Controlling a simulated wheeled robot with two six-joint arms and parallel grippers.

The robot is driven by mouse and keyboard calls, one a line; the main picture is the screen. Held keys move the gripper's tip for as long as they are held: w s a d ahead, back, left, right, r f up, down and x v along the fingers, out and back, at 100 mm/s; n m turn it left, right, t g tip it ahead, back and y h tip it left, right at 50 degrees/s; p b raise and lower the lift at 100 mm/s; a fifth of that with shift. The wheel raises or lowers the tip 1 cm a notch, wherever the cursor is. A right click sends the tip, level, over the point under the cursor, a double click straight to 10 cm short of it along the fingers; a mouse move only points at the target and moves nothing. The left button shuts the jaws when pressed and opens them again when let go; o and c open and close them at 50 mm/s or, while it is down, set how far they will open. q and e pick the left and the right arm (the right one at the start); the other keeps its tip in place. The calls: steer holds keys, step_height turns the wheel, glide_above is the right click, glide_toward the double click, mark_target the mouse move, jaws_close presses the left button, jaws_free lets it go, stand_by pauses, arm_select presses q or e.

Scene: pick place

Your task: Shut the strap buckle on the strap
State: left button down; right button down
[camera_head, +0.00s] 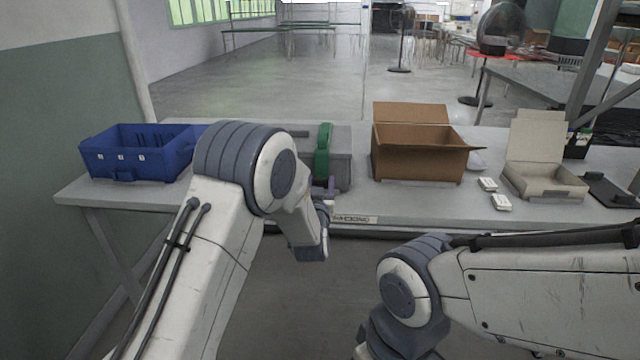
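A grey case (341,172) stands on the table behind my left arm, and a green strap (323,150) runs over its top and down its front. I cannot make out the strap buckle; the lower front of the strap is hidden behind my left wrist. My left gripper (327,192) is at the front of the case, close below the visible end of the strap. It is small and partly covered by the wrist, so I cannot tell whether its fingers are open or touch anything. My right arm shows at the lower right, but its gripper is out of view.
On the table (400,204), a blue crate (135,165) stands left and an open cardboard box (417,155) stands right of the case. Farther right are small white pieces (501,202), an open pale carton (545,180) and a dark flat item (612,192). A label (355,219) marks the front edge.

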arm_select(q)
steer(key=r+g+p, duration=0.1)
steer(key=p, duration=0.1)
steer(key=shift+w+p, duration=0.2)
steer(key=shift+p, duration=0.1)
steer(key=shift+f, duration=0.15)
steer(key=shift+c, duration=1.3)
jaws_free()
steer(key=s+r, duration=0.1)
steer(key=s, duration=0.9)
steer(key=shift+s, duration=0.15)
steer(key=shift+r, duration=0.1)
